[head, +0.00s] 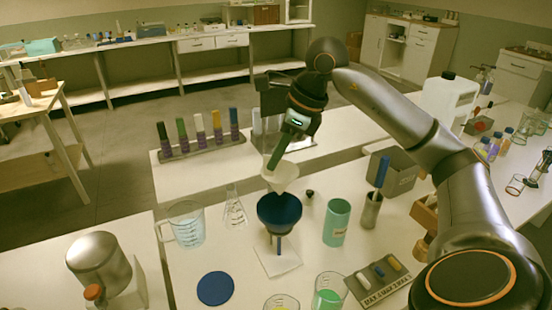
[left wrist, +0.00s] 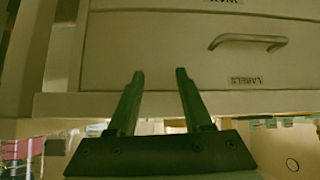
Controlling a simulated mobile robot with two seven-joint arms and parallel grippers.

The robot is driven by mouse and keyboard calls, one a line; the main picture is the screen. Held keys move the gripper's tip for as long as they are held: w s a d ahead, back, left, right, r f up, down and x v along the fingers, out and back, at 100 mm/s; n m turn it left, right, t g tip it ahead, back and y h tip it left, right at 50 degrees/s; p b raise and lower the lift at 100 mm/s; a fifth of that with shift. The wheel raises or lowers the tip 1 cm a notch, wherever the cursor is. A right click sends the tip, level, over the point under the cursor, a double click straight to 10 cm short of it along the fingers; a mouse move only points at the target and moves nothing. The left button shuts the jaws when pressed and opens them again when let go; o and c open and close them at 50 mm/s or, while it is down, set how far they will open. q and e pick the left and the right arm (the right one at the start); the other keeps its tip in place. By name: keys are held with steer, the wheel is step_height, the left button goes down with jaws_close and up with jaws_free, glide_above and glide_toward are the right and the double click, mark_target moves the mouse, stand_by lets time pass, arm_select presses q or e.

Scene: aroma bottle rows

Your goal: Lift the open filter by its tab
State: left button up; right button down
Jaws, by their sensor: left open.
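The open filter (head: 281,178) is a pale, wide-mouthed cone in the middle of the head view. It hangs above the dark blue funnel (head: 279,212), its lower tip near the funnel's back rim. My right gripper (head: 271,166) comes down from above, its green fingers at the filter's upper left edge. The fingers look shut on the filter there; the tab itself is hidden by them. My left gripper (left wrist: 154,75) shows only in the left wrist view, open and empty, in front of a drawer front.
Around the funnel stand a glass flask (head: 235,212), a measuring jug (head: 187,228), a green cup (head: 337,222) and a blue disc (head: 215,288). A bottle rack (head: 200,148) stands behind. In the left wrist view a handled drawer (left wrist: 200,62) is close.

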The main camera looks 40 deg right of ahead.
mark_target(276, 171)
step_height(276, 171, up, 6)
steer(key=p, duration=0.5)
steer(key=shift+f, duration=0.1)
arm_select(q)
step_height(276, 171, up, 7)
steer(key=shift+f+p, duration=0.2)
steer(key=shift+p, duration=0.2)
arm_select(e)
steer(key=shift+r, duration=0.85)
arm_select(q)
steer(key=shift+f, duration=0.1)
